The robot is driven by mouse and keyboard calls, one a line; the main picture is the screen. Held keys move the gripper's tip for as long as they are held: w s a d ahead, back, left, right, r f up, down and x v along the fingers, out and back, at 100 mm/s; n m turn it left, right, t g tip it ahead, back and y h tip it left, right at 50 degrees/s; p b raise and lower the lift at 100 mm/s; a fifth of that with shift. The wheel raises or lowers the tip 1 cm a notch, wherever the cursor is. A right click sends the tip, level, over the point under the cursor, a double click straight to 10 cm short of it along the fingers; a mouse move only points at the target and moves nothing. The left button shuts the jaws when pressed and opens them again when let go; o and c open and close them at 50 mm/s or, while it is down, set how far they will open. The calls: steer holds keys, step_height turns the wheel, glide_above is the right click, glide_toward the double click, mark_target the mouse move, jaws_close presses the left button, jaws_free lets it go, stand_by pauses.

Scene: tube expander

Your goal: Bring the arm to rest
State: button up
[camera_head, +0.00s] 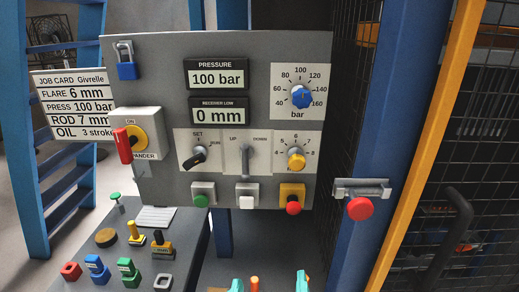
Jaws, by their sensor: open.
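Two teal fingertips of my gripper (269,285) show at the bottom edge, below the grey control panel (155,75). They are spread apart, so my gripper is open. A small orange piece (255,284) shows between them; I cannot tell what it belongs to. The rest of my arm is out of view. The fingertips appear apart from the panel's push buttons, the green one (201,200), the white one (247,202) and the red one (293,208).
A shelf (185,255) at lower left carries several coloured fittings. A red knob on a bracket (359,208) juts from the blue post (365,120) at right. A red-handled switch (123,145) sticks out at the panel's left. Mesh fencing (470,150) closes the right side.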

steer(key=s+d+f+m+g+h, duration=0.3)
steer(key=d+f+g, duration=0.5)
steer(key=d+f, duration=0.9)
steer(key=s+d+f+g+y, duration=0.2)
steer(key=s+d+f+g, duration=0.1)
steer(key=s, duration=0.6)
steer(key=s+d+f+g+y, duration=0.2)
steer(key=s+d+f+g, duration=0.2)
steer(key=s+d+f, duration=0.2)
steer(key=s+f, duration=0.2)
steer(key=s, duration=0.1)
steer(key=shift+f+y, duration=0.3)
steer(key=shift+y, duration=0.1)
